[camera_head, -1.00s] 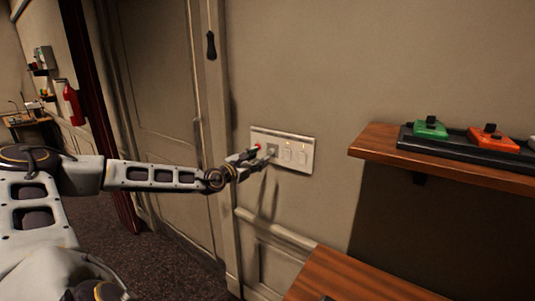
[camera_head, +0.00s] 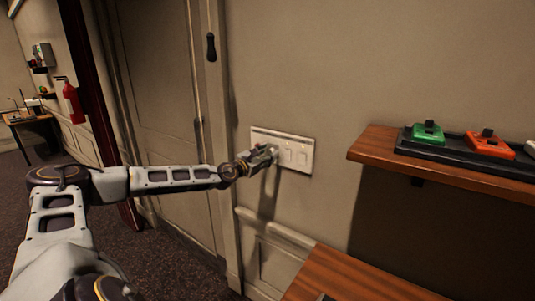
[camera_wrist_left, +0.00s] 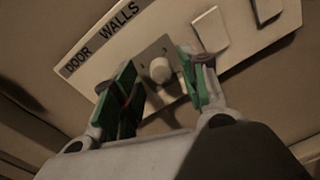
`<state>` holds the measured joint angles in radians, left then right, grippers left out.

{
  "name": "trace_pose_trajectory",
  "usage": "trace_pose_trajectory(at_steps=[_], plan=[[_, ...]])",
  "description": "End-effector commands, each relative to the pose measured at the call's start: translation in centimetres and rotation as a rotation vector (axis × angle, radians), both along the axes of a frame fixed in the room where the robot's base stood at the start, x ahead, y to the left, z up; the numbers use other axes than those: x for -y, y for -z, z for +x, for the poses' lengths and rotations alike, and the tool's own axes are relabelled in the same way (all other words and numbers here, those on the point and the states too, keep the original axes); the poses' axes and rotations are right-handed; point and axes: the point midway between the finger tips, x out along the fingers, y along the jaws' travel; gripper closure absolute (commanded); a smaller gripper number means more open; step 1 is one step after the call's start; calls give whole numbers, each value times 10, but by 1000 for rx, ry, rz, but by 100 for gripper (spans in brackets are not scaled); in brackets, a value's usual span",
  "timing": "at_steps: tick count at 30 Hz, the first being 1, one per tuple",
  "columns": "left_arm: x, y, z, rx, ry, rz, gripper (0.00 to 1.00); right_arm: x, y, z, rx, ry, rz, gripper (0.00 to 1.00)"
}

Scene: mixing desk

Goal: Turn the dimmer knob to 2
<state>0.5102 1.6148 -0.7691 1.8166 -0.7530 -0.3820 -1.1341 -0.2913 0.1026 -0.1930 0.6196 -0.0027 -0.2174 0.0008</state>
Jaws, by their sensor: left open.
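The white wall panel (camera_head: 306,153) is on the wall right of the door. In the left wrist view the panel (camera_wrist_left: 95,72) appears tilted, with labels reading "DOOR" and "WALLS". The round white dimmer knob (camera_wrist_left: 160,70) sits on a small square plate on it. My left gripper (camera_head: 270,152) is at the left part of the panel and hides the knob in the head view. In the left wrist view my left gripper (camera_wrist_left: 158,88) is open, its green-padded fingers on either side of the knob, with gaps showing. My right gripper is not in view.
Flat white switches (camera_wrist_left: 211,30) are beside the knob on the panel. A wooden shelf (camera_head: 450,175) with green (camera_head: 428,133) and orange (camera_head: 489,143) devices juts out at right. A wooden surface (camera_head: 350,280) is below. The door (camera_head: 155,90) is left.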

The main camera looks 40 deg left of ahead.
Motion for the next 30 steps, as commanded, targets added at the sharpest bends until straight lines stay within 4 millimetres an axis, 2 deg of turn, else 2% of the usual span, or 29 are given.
trace_pose_trajectory(at_steps=[17, 27, 30], plan=[[0, 0, 7, -1, 1, -1, 56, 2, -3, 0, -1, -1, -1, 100], [0, 0, 7, -1, 1, -1, 100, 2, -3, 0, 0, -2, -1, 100], [0, 0, 7, -1, 1, -1, 100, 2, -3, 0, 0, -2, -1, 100]])
